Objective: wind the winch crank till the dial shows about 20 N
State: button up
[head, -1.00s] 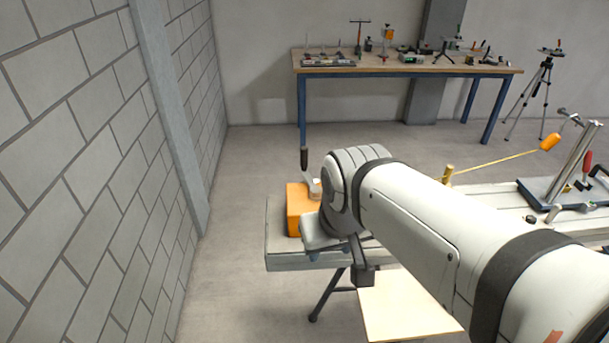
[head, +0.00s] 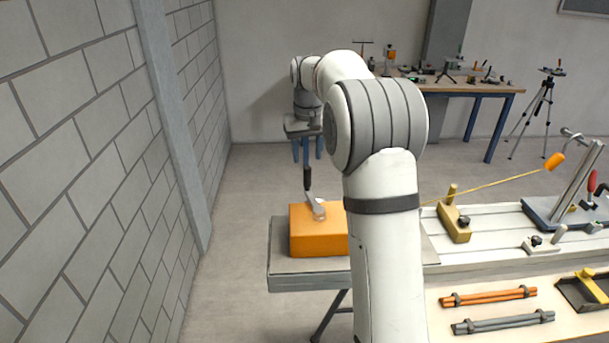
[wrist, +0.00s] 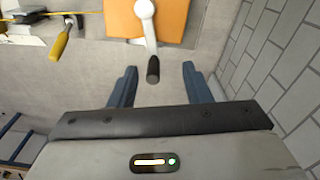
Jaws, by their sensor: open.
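The winch is an orange box (head: 318,240) at the left end of the bench. Its grey crank arm (head: 315,207) carries an upright black handle (head: 307,179). In the wrist view the box (wrist: 177,20), crank arm (wrist: 147,28) and black handle (wrist: 153,70) show ahead. My gripper (head: 307,153) is open and empty, with its blue fingers close to the handle's top in the head view. In the wrist view my gripper (wrist: 157,72) has the handle's end between its fingers, touching neither. A yellow cord (head: 500,181) runs right to an orange piece (head: 553,161). I cannot make out a dial.
A wooden guide post block (head: 454,222) stands on the bench rail. Orange rods (head: 489,297) and grey rods (head: 503,322) lie on the front board. A block wall (head: 90,160) closes the left side. A cluttered table (head: 470,88) and a tripod (head: 540,100) stand behind.

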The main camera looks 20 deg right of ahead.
send_over(307, 177)
jog(key=shift+g, duration=0.3)
jog(key=f, duration=0.4)
jog(key=shift+w+d+f, duration=0.1)
jog(key=shift+w, duration=0.15)
jog(key=shift+w+d+f, duration=0.15)
jog(key=shift+w+f, duration=0.2)
jog(key=shift+f, duration=0.1)
notch_tip(307, 177, down, 8)
jog(key=shift+r+p, duration=0.25)
jog(key=shift+p, duration=0.35)
jog(key=shift+c, duration=0.3)
grip_shut()
